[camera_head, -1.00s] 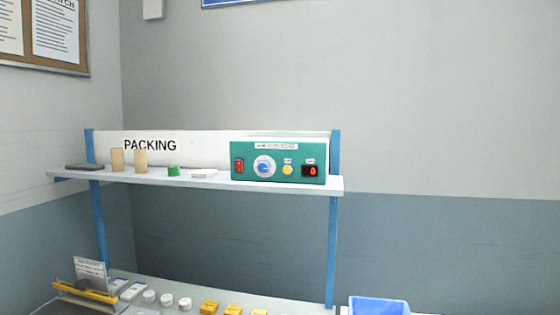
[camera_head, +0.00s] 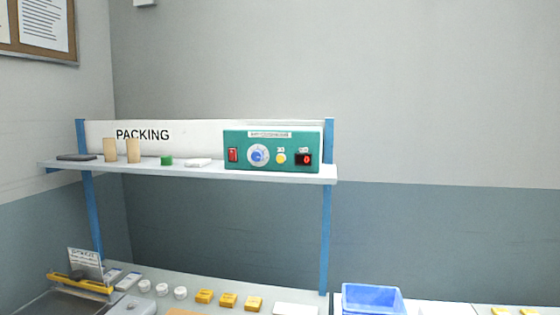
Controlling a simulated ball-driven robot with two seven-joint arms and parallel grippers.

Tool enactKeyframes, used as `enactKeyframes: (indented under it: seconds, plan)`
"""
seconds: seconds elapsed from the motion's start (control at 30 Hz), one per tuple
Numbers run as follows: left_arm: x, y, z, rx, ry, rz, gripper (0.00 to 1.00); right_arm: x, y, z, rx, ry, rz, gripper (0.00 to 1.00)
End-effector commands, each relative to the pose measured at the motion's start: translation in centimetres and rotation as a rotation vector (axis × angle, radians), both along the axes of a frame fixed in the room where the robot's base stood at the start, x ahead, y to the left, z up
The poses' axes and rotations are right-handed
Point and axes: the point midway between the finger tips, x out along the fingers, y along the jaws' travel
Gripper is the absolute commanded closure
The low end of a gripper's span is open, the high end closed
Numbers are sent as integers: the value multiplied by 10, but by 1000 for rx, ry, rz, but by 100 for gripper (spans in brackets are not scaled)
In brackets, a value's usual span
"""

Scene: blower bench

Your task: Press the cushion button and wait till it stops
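A green control box (camera_head: 272,149) stands at the right end of the raised shelf. Its front has a red rocker switch (camera_head: 233,155), a white-and-blue dial (camera_head: 259,155), a round yellow button (camera_head: 281,158) and a small dark display (camera_head: 304,159) with a red digit, which looks like 0. The label print is too small to read, so I cannot tell which control is the cushion button. Neither of my grippers is in view.
The shelf (camera_head: 200,172) also holds tan blocks (camera_head: 133,150), a green piece (camera_head: 166,160) and a white stack (camera_head: 197,162). On the bench below are white round pieces (camera_head: 162,289), several yellow blocks (camera_head: 228,300) and a blue bin (camera_head: 373,298).

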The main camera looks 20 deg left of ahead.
Motion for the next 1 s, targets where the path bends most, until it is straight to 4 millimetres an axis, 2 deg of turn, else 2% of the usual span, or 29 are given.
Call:
enactKeyframes:
  seconds: [0.03,0.13,1.0]
  plan:
    - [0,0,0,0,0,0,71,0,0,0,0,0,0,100]
    - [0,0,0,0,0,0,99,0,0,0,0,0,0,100]
    - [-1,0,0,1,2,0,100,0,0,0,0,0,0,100]
